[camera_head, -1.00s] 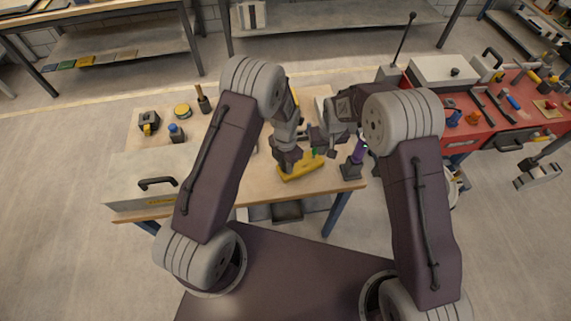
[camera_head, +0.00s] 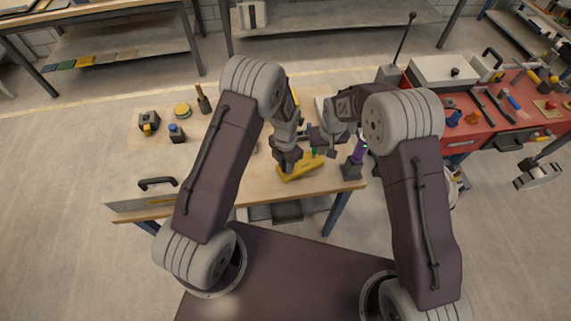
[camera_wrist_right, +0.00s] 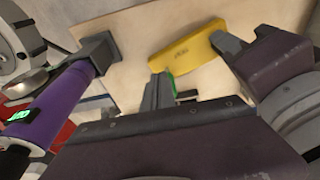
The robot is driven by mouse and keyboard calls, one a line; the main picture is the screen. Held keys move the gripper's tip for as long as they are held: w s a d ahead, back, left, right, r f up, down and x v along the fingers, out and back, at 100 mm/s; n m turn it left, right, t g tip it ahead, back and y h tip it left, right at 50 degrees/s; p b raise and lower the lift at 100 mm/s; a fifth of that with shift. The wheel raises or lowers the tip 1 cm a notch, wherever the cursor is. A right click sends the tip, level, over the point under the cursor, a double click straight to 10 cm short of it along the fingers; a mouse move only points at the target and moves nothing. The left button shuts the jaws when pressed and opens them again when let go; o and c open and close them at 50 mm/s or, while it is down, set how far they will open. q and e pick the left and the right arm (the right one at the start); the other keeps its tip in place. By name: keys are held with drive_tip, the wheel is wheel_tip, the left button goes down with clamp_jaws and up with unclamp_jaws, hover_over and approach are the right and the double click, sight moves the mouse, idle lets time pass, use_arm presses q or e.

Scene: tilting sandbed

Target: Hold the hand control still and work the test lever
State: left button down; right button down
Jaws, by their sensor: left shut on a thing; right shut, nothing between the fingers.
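The yellow hand control (camera_head: 301,172) lies near the front edge of the wooden table. It also shows in the right wrist view (camera_wrist_right: 187,55). My left gripper (camera_head: 289,163) is shut on it from above; in the right wrist view its dark jaws (camera_wrist_right: 228,48) meet the control's end. My right gripper (camera_head: 318,150) is shut and empty, just right of the control. In the right wrist view its grey fingers (camera_wrist_right: 158,92) cover part of a small green piece (camera_wrist_right: 172,82). I cannot tell whether they touch it, or whether it is the test lever.
A purple tool (camera_head: 358,152) with a lit green display stands at the table's right edge, close to my right gripper; it is large in the wrist view (camera_wrist_right: 45,105). A grey box with a black handle (camera_head: 157,182) is at left. A red bench (camera_head: 470,135) stands at right.

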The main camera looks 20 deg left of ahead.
drive_tip(key=shift+f, duration=2)
drive_tip(key=shift+w+a, duration=1.4)
drive_tip(key=shift+w, duration=0.15)
drive_tip(key=shift+s+d, duration=1.75)
drive_tip(key=shift+s, duration=0.2)
wheel_tip(320, 180, up, 8)
